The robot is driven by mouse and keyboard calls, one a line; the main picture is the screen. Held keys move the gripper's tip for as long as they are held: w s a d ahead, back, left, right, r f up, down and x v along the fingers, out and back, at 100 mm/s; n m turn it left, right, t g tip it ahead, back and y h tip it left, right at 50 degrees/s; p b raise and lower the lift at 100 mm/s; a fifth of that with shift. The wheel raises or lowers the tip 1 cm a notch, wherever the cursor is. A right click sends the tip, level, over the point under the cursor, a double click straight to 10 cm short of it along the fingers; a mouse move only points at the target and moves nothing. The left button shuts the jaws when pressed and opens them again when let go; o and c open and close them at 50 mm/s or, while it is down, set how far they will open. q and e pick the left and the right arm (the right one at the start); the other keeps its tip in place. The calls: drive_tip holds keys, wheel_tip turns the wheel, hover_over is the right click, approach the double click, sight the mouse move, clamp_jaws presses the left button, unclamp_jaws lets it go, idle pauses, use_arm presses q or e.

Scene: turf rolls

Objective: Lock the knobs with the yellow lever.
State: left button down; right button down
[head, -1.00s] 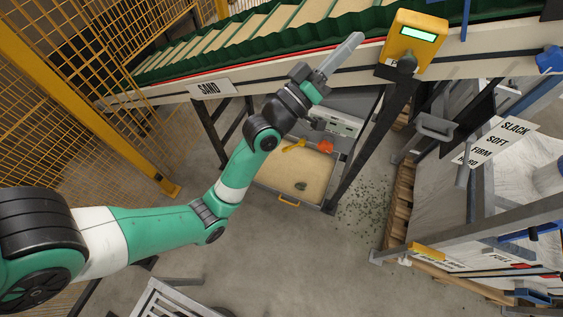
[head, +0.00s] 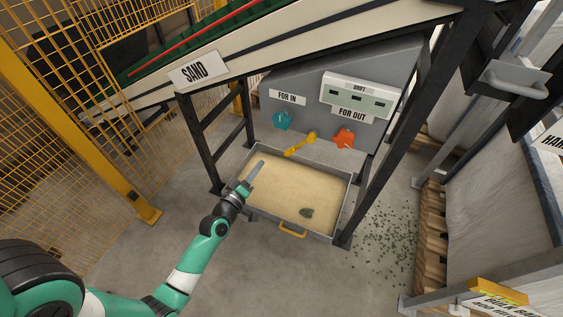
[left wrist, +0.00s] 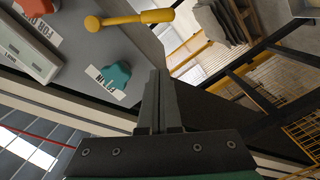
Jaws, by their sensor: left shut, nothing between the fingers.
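The yellow lever (head: 300,144) sits low on the grey panel, between a teal knob (head: 283,121) labelled FOR IN and an orange knob (head: 344,139) labelled FOR OUT. The lever slants up to the right, its rounded end at the upper right. In the left wrist view the lever (left wrist: 130,18) and teal knob (left wrist: 116,75) are beside the fingers, and the orange knob (left wrist: 35,7) is cut by the edge. My left gripper (head: 257,170) is shut and empty, over the left edge of the sand tray, below the lever and apart from it. My right gripper is out of view.
The sand tray (head: 238,212) with a yellow handle (head: 292,229) lies under the panel and holds a dark lump (head: 307,212). Black frame legs stand at both sides. A SHIFT display (head: 357,96) is above the orange knob. Yellow mesh fencing (head: 60,100) is at left.

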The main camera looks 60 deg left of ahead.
sight(296, 148)
use_arm(q)
drive_tip(key=shift+r, duration=0.1)
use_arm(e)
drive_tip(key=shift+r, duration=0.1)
use_arm(q)
drive_tip(key=shift+w, duration=0.15)
